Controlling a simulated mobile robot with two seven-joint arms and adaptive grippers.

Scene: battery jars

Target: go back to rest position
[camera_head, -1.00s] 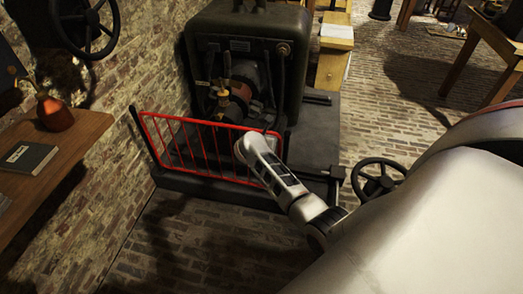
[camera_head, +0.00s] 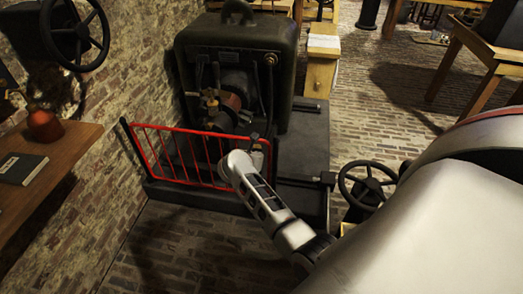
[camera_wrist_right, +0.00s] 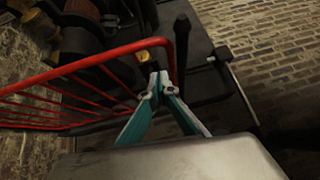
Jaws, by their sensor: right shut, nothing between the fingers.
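My right gripper (camera_wrist_right: 158,88) shows in the right wrist view with its two teal fingers shut together and nothing between them. It is beside the right end of the red railing (camera_wrist_right: 90,75); I cannot tell whether they touch. In the head view my right arm (camera_head: 262,200) reaches up and left from the lower right, in front of the right part of the red railing (camera_head: 160,150). Its gripper is mostly hidden there. My left gripper is not in view.
A dark machine (camera_head: 240,60) stands behind the railing on a dark base (camera_head: 305,150). A handwheel (camera_head: 367,185) is right of my arm. A wooden shelf (camera_head: 60,155) with a book (camera_head: 20,168) and a red flask (camera_head: 45,125) is at left. Brick floor (camera_head: 170,245) is clear in front.

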